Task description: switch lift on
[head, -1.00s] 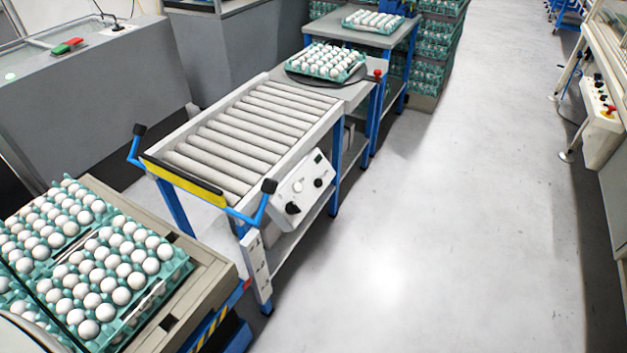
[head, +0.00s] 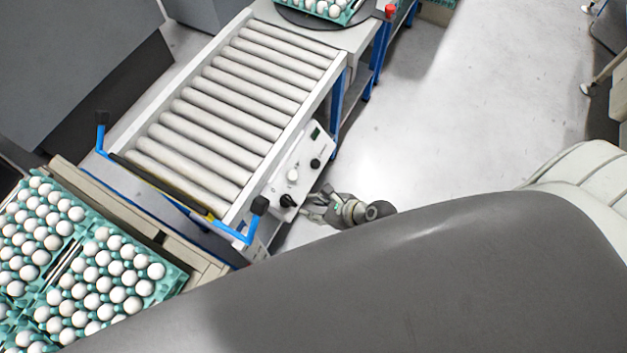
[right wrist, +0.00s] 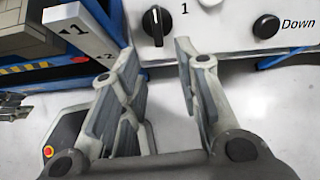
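The white control box (head: 300,172) hangs on the side of the roller conveyor. It has a black rotary switch (head: 288,201) at its near end, a white button (head: 292,174) and a black button (head: 315,163). In the right wrist view the rotary switch (right wrist: 156,22) stands beside the mark "1", and a black button (right wrist: 266,26) is labelled "Down". My right gripper (head: 308,206) is close to the rotary switch. In the wrist view its fingers (right wrist: 160,60) are open and empty, with the switch just beyond the tips. My left gripper is not in view.
The roller conveyor (head: 335,75) has a blue-handled bar at its near end. Egg trays (head: 180,275) stand on the lift at the lower left. The floor (head: 450,130) to the right is clear.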

